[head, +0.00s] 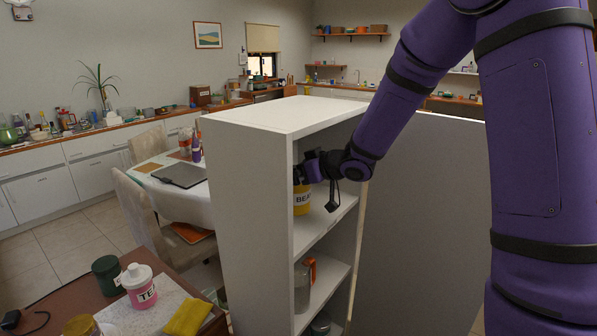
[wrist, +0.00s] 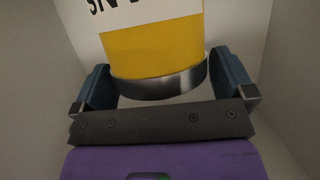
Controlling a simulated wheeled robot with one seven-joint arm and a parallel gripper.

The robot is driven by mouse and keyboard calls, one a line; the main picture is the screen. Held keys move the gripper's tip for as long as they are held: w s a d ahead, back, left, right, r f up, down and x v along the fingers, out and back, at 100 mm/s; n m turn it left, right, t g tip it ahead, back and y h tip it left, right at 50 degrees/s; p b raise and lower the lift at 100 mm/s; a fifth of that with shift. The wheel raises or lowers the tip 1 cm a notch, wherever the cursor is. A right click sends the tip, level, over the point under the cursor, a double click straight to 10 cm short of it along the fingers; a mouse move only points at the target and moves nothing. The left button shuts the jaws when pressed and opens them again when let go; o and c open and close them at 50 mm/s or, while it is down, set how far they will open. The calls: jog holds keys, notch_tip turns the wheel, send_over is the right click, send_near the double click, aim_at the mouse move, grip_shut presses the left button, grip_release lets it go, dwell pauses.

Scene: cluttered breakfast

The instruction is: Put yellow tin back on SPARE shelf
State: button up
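The yellow tin (head: 302,205) has a white label that begins "BEA". It is inside the upper compartment of the white shelf unit (head: 245,185), close to the left side wall. My gripper (head: 305,172) reaches into that compartment from the right. In the wrist view the tin (wrist: 155,48) stands between my two teal finger pads, which appear to touch it on both sides. Its silver rim faces the camera. I cannot tell whether its base rests on the shelf board (head: 325,222) or is slightly above it. No SPARE label is readable.
At the lower left a brown table bears a pink-and-white TEA tin (head: 140,290), a dark green tin (head: 107,274) and a yellow cloth (head: 188,317). The unit's top is bare.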

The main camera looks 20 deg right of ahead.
jog(key=shift+r, duration=0.15)
jog(key=shift+s+d+r, duration=0.15)
jog(key=shift+s+d, duration=0.1)
jog(key=s+d+r+m+h, duration=0.3)
jog(key=s+d+r+h, duration=0.25)
jog(key=s, duration=0.25)
jog(key=s+d+r+m+h, duration=0.2)
jog(key=s+d+r+h, duration=0.2)
jog(key=s+d+r, duration=0.4)
jog(key=s+a+f+m+g, duration=0.1)
jog(key=s+a+g, duration=0.2)
jog(key=s, duration=0.8)
jog(key=s+a+f+m+g+y, duration=0.1)
jog(key=s+a, duration=0.3)
jog(key=s, duration=0.6)
jog(key=shift+s+g, duration=0.4)
jog(key=shift+g, duration=0.5)
jog(key=shift+d+f+y, duration=0.1)
jog(key=shift+y, duration=0.15)
